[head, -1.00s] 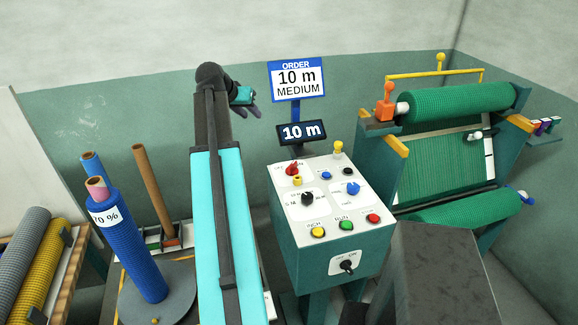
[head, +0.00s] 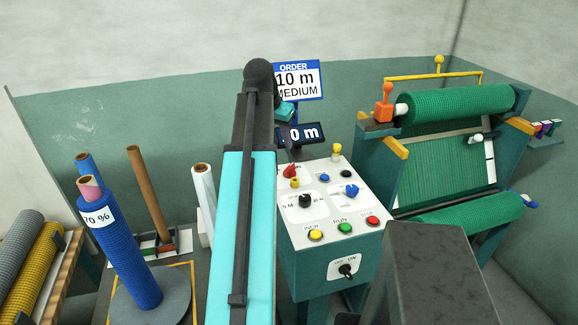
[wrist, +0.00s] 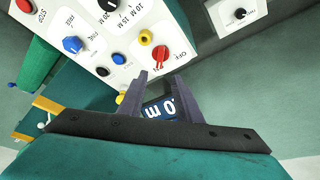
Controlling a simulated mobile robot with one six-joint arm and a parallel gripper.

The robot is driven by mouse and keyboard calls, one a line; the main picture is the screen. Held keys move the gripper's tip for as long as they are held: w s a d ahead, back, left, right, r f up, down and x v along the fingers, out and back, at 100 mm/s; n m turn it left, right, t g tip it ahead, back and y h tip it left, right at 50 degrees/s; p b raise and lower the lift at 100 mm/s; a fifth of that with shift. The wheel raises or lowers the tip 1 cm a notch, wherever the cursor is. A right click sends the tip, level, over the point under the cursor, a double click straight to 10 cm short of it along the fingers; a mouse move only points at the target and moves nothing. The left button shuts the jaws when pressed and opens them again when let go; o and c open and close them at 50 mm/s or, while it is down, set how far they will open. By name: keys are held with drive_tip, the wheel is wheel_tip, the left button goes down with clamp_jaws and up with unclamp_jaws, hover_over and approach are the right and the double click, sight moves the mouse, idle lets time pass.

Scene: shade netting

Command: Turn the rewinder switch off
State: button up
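The control box (head: 335,265) stands right of my arm. A red rotary knob (head: 290,171) is at the back left of its sloped top; in the wrist view the red knob (wrist: 160,60) has an OFF label beside it. A black switch (head: 347,269) with an ON label is on the box's front face. I cannot read which one is the rewinder switch. My gripper (wrist: 160,78) is open and empty, its fingertips apart with the red knob just beyond them. In the head view my arm hides most of the gripper.
The 10 m display (head: 302,135) and order sign (head: 302,80) stand behind the box, partly covered by my arm. Yellow, green and red buttons and a blue knob (head: 350,191) share the panel. The green net machine (head: 450,165) is at right, blue roll (head: 125,245) at left.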

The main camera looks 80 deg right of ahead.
sight(289, 167)
drive_tip(key=shift+f, duration=0.1)
drive_tip(key=shift+p+x, duration=1.95)
drive_tip(key=shift+x, duration=4.85)
drive_tip(key=shift+c, duration=0.2)
clamp_jaws()
